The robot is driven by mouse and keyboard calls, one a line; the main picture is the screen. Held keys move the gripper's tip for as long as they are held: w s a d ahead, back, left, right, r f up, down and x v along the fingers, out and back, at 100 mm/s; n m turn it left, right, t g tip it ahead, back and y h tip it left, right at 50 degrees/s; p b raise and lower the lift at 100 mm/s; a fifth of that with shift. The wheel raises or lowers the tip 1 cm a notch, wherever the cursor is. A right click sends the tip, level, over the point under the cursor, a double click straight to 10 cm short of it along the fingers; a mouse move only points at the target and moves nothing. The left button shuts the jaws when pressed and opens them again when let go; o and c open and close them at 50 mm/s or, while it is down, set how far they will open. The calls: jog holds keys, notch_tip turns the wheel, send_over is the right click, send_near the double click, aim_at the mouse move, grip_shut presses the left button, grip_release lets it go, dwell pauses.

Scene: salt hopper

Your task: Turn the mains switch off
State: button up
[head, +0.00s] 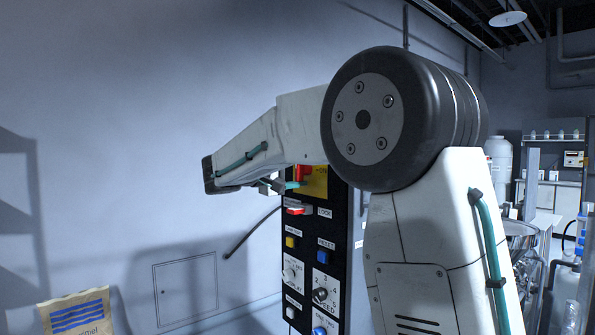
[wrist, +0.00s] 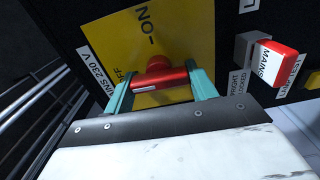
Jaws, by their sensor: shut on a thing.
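The mains switch has a red handle (wrist: 160,79) on a yellow plate (wrist: 185,35) with ON and OFF lettering. In the wrist view the handle's bar lies across the picture, near the OFF lettering. My gripper (wrist: 161,88) has its two teal fingers at either end of the bar and is shut on it. In the head view the red handle (head: 304,173) and part of the yellow plate (head: 318,184) show at the top of the black panel (head: 309,230), with my gripper (head: 289,186) at it. My arm hides some of the plate.
A red and white block marked MAINS (wrist: 276,62) sits beside the plate. Lower on the panel are a yellow button (head: 291,242), a blue button (head: 323,256) and dials. A labelled bag (head: 77,314) stands at lower left. A rail (wrist: 35,90) runs left of the panel.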

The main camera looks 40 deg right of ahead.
jog(key=shift+n, duration=0.3)
jog(key=o, duration=1)
jog(key=a, duration=0.8)
jog(key=shift+s, duration=0.15)
jog(key=shift+d, duration=0.1)
